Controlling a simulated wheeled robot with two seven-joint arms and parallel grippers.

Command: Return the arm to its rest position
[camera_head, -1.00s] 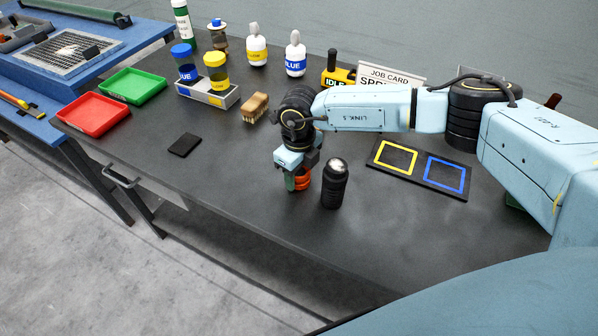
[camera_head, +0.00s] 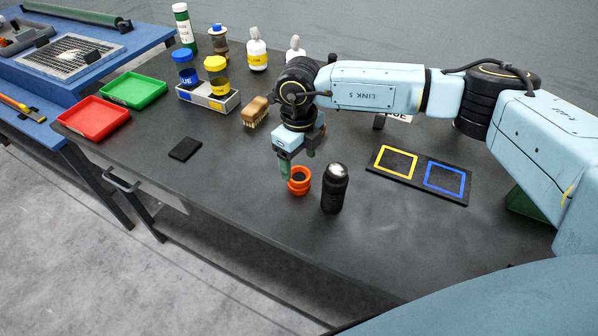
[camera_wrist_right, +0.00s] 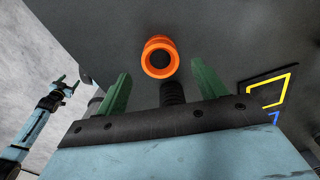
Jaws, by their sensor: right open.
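My right arm reaches over the bench from the right in the head view. Its gripper (camera_head: 298,161) is open and empty, just above and behind a small orange ring-shaped cup (camera_head: 299,182). The cup stands on the dark bench top, apart from the fingers. In the right wrist view the orange cup (camera_wrist_right: 160,57) shows beyond the two spread green fingers (camera_wrist_right: 162,85). Another light-blue arm, apparently my left, shows at the left of that view with its small gripper (camera_wrist_right: 66,88); its jaws are too small to judge. It is not in the head view.
A black bottle (camera_head: 335,188) stands close right of the cup. A mat (camera_head: 416,178) with yellow and blue squares lies further right. A brush (camera_head: 255,112), a grey rack (camera_head: 208,101) with jars, and red (camera_head: 93,120) and green (camera_head: 134,91) trays are left. The front bench is clear.

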